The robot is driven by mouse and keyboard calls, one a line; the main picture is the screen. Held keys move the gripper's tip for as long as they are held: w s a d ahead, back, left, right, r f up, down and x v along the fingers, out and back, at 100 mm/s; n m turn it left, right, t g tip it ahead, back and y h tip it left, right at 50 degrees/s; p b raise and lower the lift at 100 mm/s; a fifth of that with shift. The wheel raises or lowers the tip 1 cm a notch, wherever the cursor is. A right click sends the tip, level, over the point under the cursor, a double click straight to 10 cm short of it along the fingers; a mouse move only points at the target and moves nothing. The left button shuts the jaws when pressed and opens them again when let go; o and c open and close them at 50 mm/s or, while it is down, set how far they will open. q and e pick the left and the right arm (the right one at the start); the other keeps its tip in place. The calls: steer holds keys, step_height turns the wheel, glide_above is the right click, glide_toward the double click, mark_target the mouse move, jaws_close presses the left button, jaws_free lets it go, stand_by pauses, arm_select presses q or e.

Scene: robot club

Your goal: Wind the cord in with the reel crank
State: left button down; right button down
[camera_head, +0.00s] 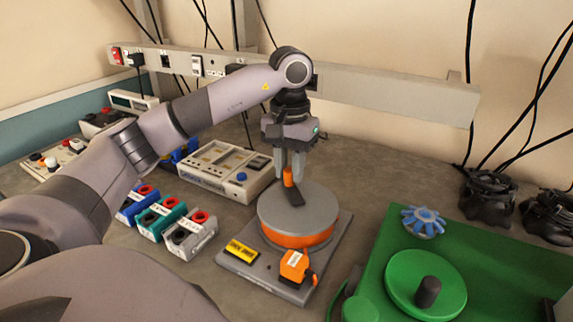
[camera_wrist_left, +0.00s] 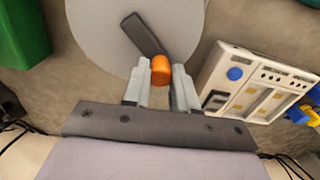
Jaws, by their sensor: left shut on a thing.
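The cord reel (camera_head: 297,212) is a round drum with a grey top and an orange side on a grey base plate. A dark crank arm (camera_head: 295,197) lies across its top and ends in an upright orange crank knob (camera_head: 288,177). My left gripper (camera_head: 289,174) reaches down from above and is shut on the knob at the drum's far side. In the left wrist view the orange knob (camera_wrist_left: 161,70) sits between the two fingers (camera_wrist_left: 160,84). An orange block (camera_head: 296,265) with a white label is on the plate's front corner. My right gripper is not in view.
A green board (camera_head: 500,265) with a green disc (camera_head: 426,284) and a blue gear (camera_head: 423,221) lies to the right. Blue, teal and grey modules (camera_head: 190,236) stand to the left. A panel device (camera_head: 222,168) is behind. Dark cables hang along the wall.

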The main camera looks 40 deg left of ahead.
mark_target(290, 170)
arm_select(q)
steer(key=shift+w, duration=0.1)
stand_by(0.5)
steer(key=c, duration=0.9)
jaws_free()
steer(key=shift+r, duration=0.15)
steer(key=shift+r+p, duration=0.65)
steer(key=shift+r, duration=2.85)
steer(key=shift+f, duration=0.1)
